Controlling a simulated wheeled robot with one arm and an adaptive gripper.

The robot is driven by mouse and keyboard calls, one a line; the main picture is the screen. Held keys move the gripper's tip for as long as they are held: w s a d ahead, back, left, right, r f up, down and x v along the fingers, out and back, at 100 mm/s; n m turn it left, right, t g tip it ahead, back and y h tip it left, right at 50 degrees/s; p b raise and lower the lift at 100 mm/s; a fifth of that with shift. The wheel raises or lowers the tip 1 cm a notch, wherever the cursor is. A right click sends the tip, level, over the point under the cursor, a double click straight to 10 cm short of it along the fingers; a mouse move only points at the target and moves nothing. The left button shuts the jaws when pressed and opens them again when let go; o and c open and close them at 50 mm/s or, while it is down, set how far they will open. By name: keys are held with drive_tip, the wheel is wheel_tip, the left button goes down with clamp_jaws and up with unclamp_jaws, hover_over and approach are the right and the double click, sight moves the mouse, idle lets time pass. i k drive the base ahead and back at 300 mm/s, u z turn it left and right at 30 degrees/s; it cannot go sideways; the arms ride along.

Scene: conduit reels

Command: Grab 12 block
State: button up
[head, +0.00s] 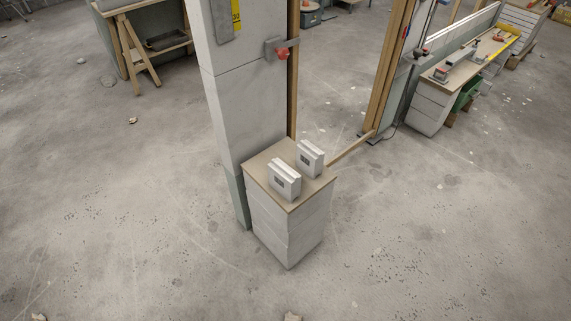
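Two small pale grey blocks stand upright on the wooden top (260,161) of a stacked-block pedestal. The nearer block (287,177) is left of the middle of the top. The farther block (314,156) stands behind it to the right, with a narrow gap between them. Each has a small dark label on its front-left face. The labels are too small to read for sure, so I cannot tell which is the 12 block. My gripper is not in view.
A tall grey pillar (240,110) rises right behind the pedestal (285,229). A clamp with a red knob (281,54) and wooden frame posts (389,70) stand nearby. A workbench (468,67) is at the upper right. The concrete floor in front is mostly clear.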

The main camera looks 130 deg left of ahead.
sight(283, 178)
drive_tip(key=u, duration=4)
